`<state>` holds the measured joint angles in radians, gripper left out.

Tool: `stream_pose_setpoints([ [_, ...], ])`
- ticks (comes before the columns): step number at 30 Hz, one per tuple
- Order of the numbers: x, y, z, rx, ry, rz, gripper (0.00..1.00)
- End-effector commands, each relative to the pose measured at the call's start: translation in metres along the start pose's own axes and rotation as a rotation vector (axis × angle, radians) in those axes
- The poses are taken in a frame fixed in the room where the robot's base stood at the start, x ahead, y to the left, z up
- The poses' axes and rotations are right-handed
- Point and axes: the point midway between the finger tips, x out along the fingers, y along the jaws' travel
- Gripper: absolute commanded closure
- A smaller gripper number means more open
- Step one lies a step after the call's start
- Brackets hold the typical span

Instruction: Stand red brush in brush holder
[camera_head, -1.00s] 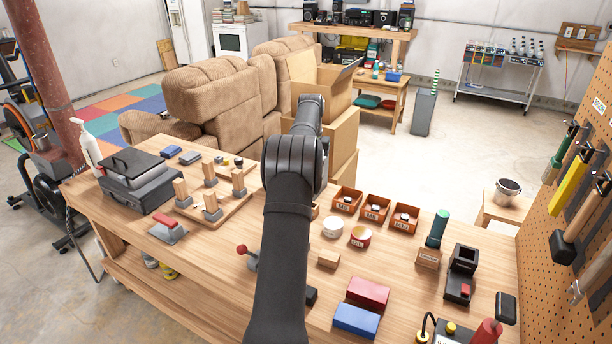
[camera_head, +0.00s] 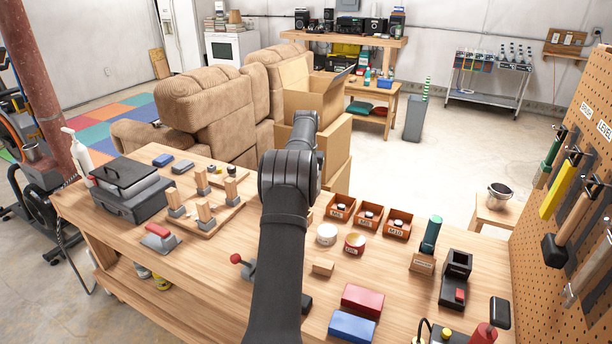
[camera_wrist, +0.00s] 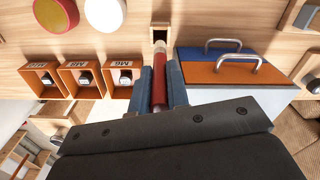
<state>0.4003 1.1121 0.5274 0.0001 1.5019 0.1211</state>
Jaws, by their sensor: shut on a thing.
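In the wrist view my gripper (camera_wrist: 160,92) is shut on the red brush (camera_wrist: 159,82), which sits between its blue fingertips. In the head view my arm hides the gripper, the brush and most of the holder.
Orange labelled bins (camera_wrist: 122,64) stand to the left of the brush in the wrist view. A blue and orange box (camera_wrist: 222,72) with metal handles is close on the right. White (camera_head: 327,234) and red (camera_head: 355,244) round containers, and a wooden block (camera_head: 323,267), stand nearby.

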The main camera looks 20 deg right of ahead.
Motion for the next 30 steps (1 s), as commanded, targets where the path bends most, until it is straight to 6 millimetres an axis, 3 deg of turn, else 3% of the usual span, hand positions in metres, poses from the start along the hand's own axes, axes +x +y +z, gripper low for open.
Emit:
stream_pose_setpoints([
  [10, 0.025, 0.000, 0.000, 0.000, -0.001, 0.000, 1.00],
  [30, 0.028, 0.000, 0.000, 0.000, 0.000, 0.000, 1.00],
])
